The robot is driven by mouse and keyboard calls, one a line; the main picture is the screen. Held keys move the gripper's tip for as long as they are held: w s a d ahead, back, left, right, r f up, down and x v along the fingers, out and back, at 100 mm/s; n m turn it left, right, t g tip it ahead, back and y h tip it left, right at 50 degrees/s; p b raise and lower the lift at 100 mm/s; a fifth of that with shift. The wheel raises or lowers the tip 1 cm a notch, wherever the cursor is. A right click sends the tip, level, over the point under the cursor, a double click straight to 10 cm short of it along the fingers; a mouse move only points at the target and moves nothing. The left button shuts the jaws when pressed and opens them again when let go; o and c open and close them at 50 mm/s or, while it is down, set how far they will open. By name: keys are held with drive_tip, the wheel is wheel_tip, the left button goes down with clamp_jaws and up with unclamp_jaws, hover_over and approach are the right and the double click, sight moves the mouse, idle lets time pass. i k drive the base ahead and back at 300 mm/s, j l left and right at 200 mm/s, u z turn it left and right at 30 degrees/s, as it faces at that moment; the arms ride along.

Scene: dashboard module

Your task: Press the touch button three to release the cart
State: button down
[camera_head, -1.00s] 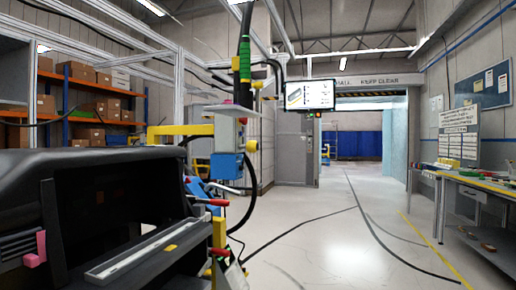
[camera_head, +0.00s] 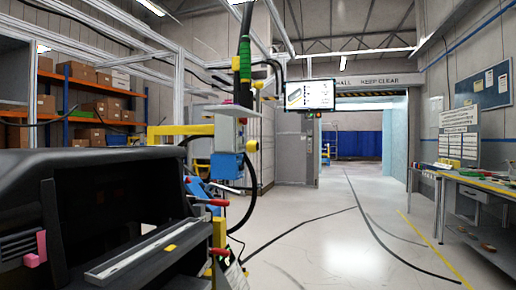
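No button with a readable number three shows in the camera view. No cart can be made out for certain. A grey and blue tool unit (camera_head: 228,145) hangs in the middle, with red handles and yellow parts around it. A lit screen (camera_head: 309,95) hangs to its right, with a small grey box (camera_head: 310,115) below it; marks on that box are too small to read. The black dashboard module (camera_head: 75,185) fills the lower left. My gripper does not show.
A workbench (camera_head: 480,185) with small items stands along the right wall. Shelves with cardboard boxes (camera_head: 85,107) are at the back left. Open grey floor (camera_head: 330,240) with black lines lies between the module and the workbench, leading to a doorway.

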sight(253, 146)
drive_tip(key=i+l+u, duration=0.1)
drive_tip(key=i+l, duration=0.2)
drive_tip(key=i+l+u, duration=0.1)
drive_tip(key=i+l, duration=0.15)
drive_tip(key=i+l+u, duration=0.1)
drive_tip(key=i+l, duration=0.2)
drive_tip(key=l, duration=0.15)
drive_tip(key=i+l+u, duration=0.1)
drive_tip(key=i+l, duration=0.15)
drive_tip(key=l, duration=0.15)
drive_tip(key=i+l+u, duration=0.1)
drive_tip(key=i+l, duration=0.15)
drive_tip(key=l, duration=0.15)
drive_tip(key=i+l+u, duration=0.1)
drive_tip(key=l, duration=0.3)
drive_tip(key=i, duration=0.1)
